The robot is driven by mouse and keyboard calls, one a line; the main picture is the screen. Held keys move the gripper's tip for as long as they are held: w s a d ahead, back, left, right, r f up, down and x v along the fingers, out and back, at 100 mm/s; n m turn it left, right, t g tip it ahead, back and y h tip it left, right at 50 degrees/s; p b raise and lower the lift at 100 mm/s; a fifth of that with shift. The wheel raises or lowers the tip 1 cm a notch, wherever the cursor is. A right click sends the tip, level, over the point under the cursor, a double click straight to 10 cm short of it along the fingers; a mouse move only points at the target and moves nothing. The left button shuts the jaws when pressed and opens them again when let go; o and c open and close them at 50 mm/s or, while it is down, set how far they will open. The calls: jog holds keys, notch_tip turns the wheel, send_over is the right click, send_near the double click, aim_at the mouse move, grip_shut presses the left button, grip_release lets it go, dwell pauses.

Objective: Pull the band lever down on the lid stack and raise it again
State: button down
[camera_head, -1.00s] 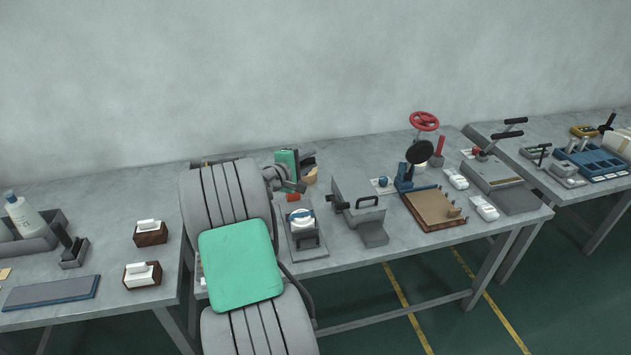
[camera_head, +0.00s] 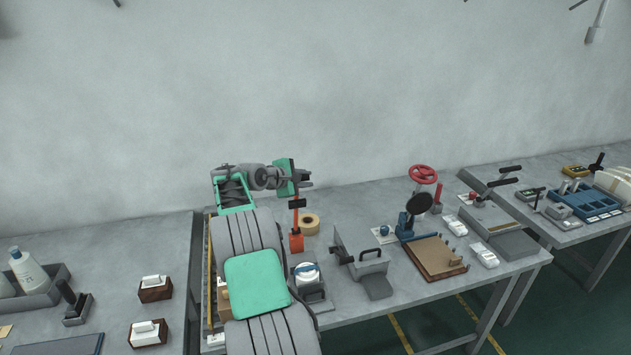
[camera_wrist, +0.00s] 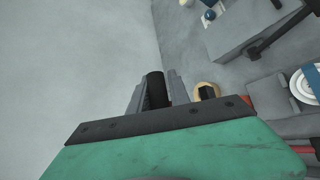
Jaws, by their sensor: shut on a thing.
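My gripper (camera_head: 304,179) is at the far side of the table, raised above the lever's orange-red base (camera_head: 296,242). In the wrist view its two grey fingers (camera_wrist: 155,90) are shut on a black cylindrical grip (camera_wrist: 155,86). In the head view a thin red bar, the band lever (camera_head: 296,220), stands nearly upright from the base, with a black block (camera_head: 297,203) partway up. My gripper hides its top end. The white lid stack (camera_head: 307,270) with a blue band sits in a grey holder in front of the base.
A tan tape roll (camera_head: 309,223) lies right of the lever. A grey box with a black handle (camera_head: 363,262), a brown tray (camera_head: 434,257) and a red handwheel (camera_head: 423,174) stand further right. The wall behind is bare.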

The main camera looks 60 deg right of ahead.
jog(key=shift+w+a+f, duration=0.2)
jog(key=shift+f, duration=0.25)
jog(key=shift+w+a+f, duration=0.15)
jog(key=shift+f, duration=0.25)
jog(key=c, duration=1.6)
grip_release()
jog(key=shift+o, duration=0.2)
jog(key=shift+w+a, duration=0.1)
jog(key=shift+w, duration=0.15)
jog(key=shift+r, duration=0.1)
jog(key=shift+r, duration=0.1)
jog(key=shift+a+r+b, duration=0.25)
jog(key=shift+a+b, duration=0.1)
jog(key=b+v, duration=0.1)
jog(key=v, duration=0.5)
jog(key=shift+a+r+b, duration=0.25)
jog(key=shift+a+b, duration=0.05)
jog(key=shift+b, duration=0.05)
